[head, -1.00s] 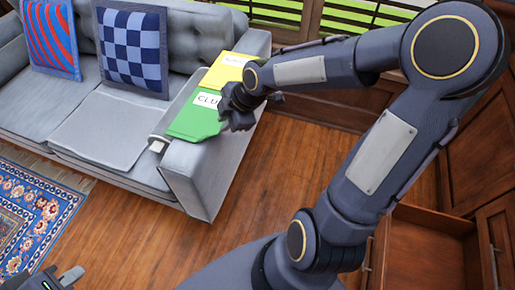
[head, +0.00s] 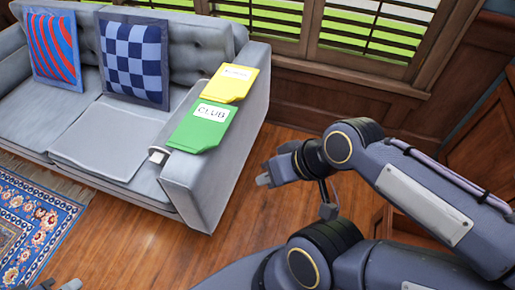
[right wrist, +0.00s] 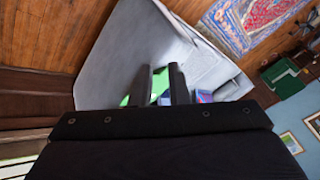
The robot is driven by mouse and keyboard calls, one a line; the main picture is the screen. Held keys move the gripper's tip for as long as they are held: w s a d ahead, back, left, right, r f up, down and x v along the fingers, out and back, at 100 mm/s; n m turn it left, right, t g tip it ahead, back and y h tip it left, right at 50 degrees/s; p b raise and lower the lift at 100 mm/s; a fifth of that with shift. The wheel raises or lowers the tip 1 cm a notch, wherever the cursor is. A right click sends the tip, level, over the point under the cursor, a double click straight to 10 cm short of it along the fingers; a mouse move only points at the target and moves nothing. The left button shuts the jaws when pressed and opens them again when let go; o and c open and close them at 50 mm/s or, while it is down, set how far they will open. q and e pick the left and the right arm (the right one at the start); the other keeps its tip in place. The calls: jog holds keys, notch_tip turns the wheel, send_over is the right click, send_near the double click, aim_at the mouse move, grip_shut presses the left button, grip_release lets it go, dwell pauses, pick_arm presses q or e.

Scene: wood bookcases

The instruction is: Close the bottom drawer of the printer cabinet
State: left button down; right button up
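My right gripper (head: 296,194) is over the wood floor, between sofa and cabinet, touching nothing visible. In the right wrist view its two fingers (right wrist: 160,88) stand apart with nothing between them, pointing toward the sofa. My left gripper (head: 70,285) barely shows at the bottom left edge; its fingers are mostly cut off.
A grey sofa (head: 185,190) stands at the left, with a green folder (head: 201,128) and a yellow folder (head: 228,83) on its arm. A patterned rug (head: 38,215) lies before it. The wood floor (head: 140,235) between is clear. A shuttered window (head: 365,40) is behind.

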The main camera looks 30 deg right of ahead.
notch_tip(320, 180, up, 14)
jog(key=p, duration=1.3)
jog(key=shift+c, duration=0.2)
jog(key=shift+r+p, duration=0.25)
jog(key=shift+p, duration=0.3)
jog(key=shift+c, duration=1.2)
jog(key=shift+f+b, duration=0.3)
grip_shut()
jog(key=w+d+f+g+h+b, duration=0.3)
jog(key=d+f+b, duration=0.6)
jog(key=f, duration=0.4)
jog(key=n+g+h+b, duration=0.7)
jog(key=n+g+b, duration=0.25)
jog(key=b, duration=1.65)
send_near(386, 223)
jog(key=shift+g, duration=0.25)
jog(key=shift+w+x, duration=0.25)
jog(key=shift+x, duration=2.8)
